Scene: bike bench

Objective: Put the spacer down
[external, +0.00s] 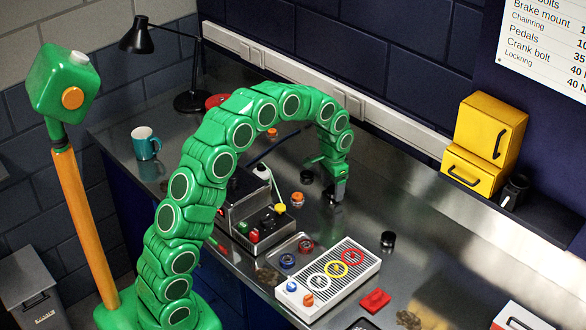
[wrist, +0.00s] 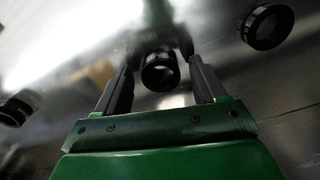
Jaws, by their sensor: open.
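My gripper (external: 337,196) is low over the steel bench, pointing down. In the wrist view my gripper (wrist: 160,66) has its two fingers apart. A black ring-shaped spacer (wrist: 160,74) lies between them, with gaps on both sides. It appears to rest on the bench, though its underside is hard to see. In the external view the spacer is mostly hidden by the fingers. Two more black rings show in the wrist view: one at upper right (wrist: 267,25) and one at the left edge (wrist: 15,110).
A black ring (external: 388,240) and an orange part (external: 297,199) stand near my gripper. Yellow bins (external: 490,130) stand at the back right. Bare steel lies right of my gripper.

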